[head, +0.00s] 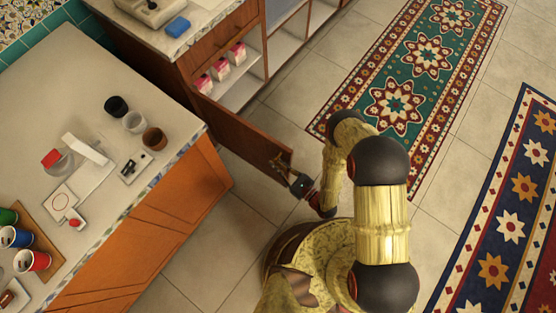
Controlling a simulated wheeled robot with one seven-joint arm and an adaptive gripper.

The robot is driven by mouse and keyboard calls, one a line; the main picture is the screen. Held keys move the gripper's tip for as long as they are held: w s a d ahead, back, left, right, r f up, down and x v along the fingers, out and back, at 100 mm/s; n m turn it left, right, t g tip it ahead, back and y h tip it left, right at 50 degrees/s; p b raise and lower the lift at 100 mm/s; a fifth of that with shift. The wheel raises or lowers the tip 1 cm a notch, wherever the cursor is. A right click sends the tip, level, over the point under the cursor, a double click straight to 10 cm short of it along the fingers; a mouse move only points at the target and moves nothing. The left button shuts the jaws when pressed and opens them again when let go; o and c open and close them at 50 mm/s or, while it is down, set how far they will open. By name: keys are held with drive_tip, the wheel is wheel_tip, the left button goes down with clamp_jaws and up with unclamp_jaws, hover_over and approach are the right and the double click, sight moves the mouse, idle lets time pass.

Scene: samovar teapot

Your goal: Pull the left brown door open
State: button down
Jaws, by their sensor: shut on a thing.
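The left brown door (243,131) hangs on the wooden cabinet in the upper middle of the head view. It stands swung out from the cabinet front, with its free end towards my arm. Behind it the open compartment (243,90) shows several pink-and-white packages (220,69). My gripper (287,168) is at the door's free end and is shut on the door's edge or handle. The exact contact is small and dark, so I cannot tell which part it holds.
A counter (95,75) with cups (134,122) and a wooden tray (50,235) stands at the left, its orange front (150,240) close to the door. A green patterned rug (410,65) and a blue rug (510,210) lie on the tiled floor at right.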

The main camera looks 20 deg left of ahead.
drive_tip(key=shift+s, duration=0.15)
drive_tip(key=c, duration=2.1)
unclamp_jaws()
drive_tip(key=shift+a, duration=0.1)
drive_tip(key=shift+o, duration=0.5)
drive_tip(key=v, duration=1.2)
